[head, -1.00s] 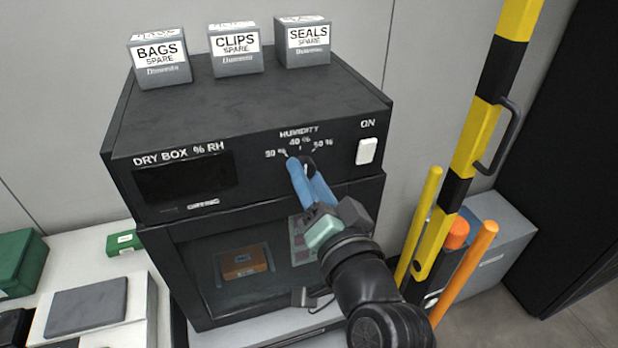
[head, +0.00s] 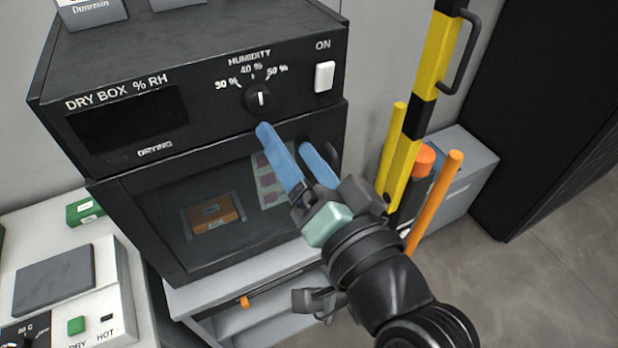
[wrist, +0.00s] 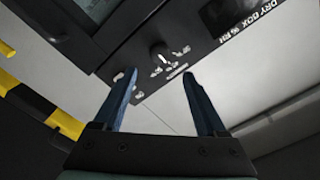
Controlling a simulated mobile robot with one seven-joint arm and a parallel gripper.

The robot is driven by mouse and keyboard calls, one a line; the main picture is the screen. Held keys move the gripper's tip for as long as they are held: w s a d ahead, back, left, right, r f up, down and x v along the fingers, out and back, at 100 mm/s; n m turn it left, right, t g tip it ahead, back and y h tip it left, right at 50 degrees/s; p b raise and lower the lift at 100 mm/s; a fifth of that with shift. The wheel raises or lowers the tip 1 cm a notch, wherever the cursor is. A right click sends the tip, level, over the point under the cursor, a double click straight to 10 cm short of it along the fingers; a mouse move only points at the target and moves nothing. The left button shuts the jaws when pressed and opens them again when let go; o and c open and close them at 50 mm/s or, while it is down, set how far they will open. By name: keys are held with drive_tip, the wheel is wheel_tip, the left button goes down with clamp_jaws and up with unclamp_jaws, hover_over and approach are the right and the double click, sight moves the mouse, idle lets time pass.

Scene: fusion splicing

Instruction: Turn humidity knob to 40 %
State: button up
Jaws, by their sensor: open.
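The humidity knob (head: 259,98) is a round black dial with a white pointer line on the dry box (head: 215,110) front. Its scale reads 30 %, 40 % and 50 % above it. The pointer stands nearly upright, toward the 40 % mark. My gripper (head: 284,138), with blue fingers, is open and empty, below and in front of the knob, apart from it. In the wrist view the knob (wrist: 160,56) shows beyond the open fingers (wrist: 158,84), and nothing lies between them.
The white ON switch (head: 324,76) is right of the knob. The dark display (head: 128,119) is to its left. Below is the box's glass door with an orange item (head: 214,213) inside. A yellow-black post (head: 430,80) and an orange pole (head: 434,200) stand at right.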

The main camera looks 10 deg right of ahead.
drive_tip(key=v, duration=0.4)
drive_tip(key=shift+b, duration=0.3)
